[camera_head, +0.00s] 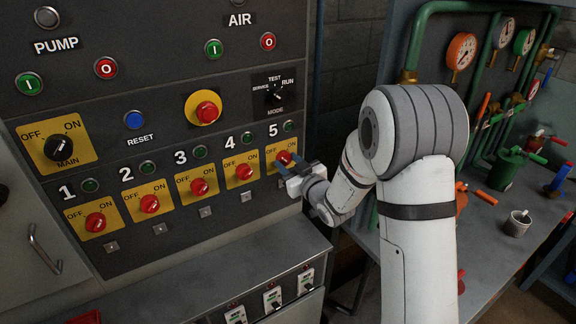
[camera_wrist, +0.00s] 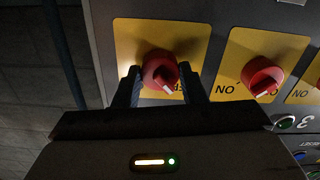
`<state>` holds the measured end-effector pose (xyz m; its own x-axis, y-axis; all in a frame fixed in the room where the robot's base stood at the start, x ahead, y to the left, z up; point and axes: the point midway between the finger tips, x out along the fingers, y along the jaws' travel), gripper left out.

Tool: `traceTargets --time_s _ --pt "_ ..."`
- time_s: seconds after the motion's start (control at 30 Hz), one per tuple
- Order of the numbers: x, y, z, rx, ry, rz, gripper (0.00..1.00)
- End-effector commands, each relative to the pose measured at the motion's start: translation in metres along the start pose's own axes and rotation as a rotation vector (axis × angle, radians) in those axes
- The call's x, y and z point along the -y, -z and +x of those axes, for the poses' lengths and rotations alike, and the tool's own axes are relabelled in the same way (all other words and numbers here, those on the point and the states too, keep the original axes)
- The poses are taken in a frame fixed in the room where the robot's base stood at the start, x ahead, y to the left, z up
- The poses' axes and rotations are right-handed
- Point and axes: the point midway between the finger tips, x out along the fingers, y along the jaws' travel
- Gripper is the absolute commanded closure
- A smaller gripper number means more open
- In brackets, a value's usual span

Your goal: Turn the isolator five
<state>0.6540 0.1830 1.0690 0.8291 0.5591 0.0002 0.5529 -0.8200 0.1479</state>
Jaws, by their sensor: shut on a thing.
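Isolator five is a red rotary knob (camera_head: 283,157) on a yellow plate below the number 5, at the right end of the lower row. My gripper (camera_head: 289,165) reaches it from the right and partly covers its plate. In the wrist view the red knob (camera_wrist: 158,68) sits between the two dark fingers (camera_wrist: 165,85), which are shut on it. Its white pointer mark shows toward the lower right in that upside-down view. My gripper hides part of the plate's lettering.
Isolator four (camera_head: 244,172) is close on the left, and isolators three, two and one continue the row. The MODE selector (camera_head: 277,96) and a red emergency button (camera_head: 206,108) are above. A bench with pipes and gauges (camera_head: 461,51) stands at right.

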Motion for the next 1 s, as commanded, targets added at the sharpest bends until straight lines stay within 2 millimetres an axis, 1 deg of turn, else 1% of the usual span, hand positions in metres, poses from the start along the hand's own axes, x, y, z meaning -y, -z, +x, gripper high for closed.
traceTargets --time_s 0.03,0.27,1.0 --pt "0.0018 -0.003 -0.0001 0.0 0.004 0.019 0.85" --pt "0.0023 -0.0047 -0.0002 -0.001 0.003 0.177 0.85" --pt "0.003 -0.0021 0.0001 0.004 0.003 0.878 0.85"
